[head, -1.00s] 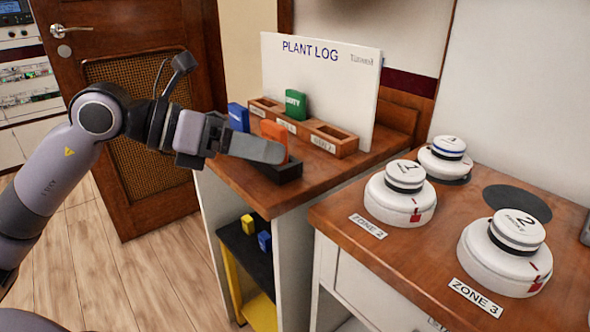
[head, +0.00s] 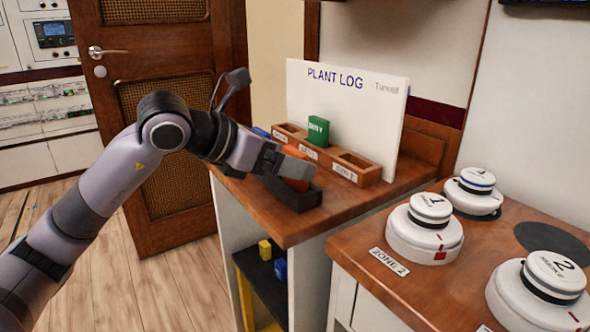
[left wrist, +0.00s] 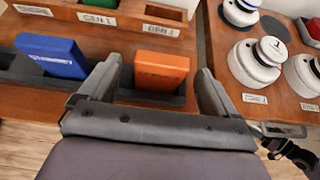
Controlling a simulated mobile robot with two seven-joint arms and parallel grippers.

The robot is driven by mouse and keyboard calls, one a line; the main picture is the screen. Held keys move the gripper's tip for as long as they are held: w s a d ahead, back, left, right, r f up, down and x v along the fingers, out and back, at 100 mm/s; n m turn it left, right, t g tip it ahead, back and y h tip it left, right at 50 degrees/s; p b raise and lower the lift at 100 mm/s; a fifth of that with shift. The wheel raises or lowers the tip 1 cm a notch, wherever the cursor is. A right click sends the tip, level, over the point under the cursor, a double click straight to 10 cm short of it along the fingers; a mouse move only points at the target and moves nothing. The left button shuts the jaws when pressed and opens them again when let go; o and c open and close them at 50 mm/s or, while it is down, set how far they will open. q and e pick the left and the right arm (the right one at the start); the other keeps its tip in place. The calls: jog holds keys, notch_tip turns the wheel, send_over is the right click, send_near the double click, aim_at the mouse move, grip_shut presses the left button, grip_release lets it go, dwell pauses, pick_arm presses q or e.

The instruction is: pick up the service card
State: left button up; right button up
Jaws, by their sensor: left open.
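An orange card (head: 297,184) stands upright in a low dark holder (head: 300,201) at the front of the wooden desk. Its small print is unreadable, so I cannot confirm it is the service card. My left gripper (head: 283,163) is open at the orange card and partly hides it in the head view. In the left wrist view the orange card (left wrist: 161,72) stands between the two spread fingers (left wrist: 158,85), with gaps at its sides. A blue card (left wrist: 52,56) stands left of the left finger.
A wooden slotted rack (head: 369,179) behind holds a green card (head: 318,131), in front of the white Plant Log board (head: 345,97). White round units (head: 424,228) stand on the right counter. A lower shelf holds small yellow (head: 265,249) and blue pieces.

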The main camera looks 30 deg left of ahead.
pick_arm(q)
jog(key=shift+w+d+f, duration=0.2)
jog(key=shift+w+f, duration=0.1)
jog(key=shift+w, duration=0.2)
jog(key=c, duration=1.1)
jog(key=shift+o, duration=0.2)
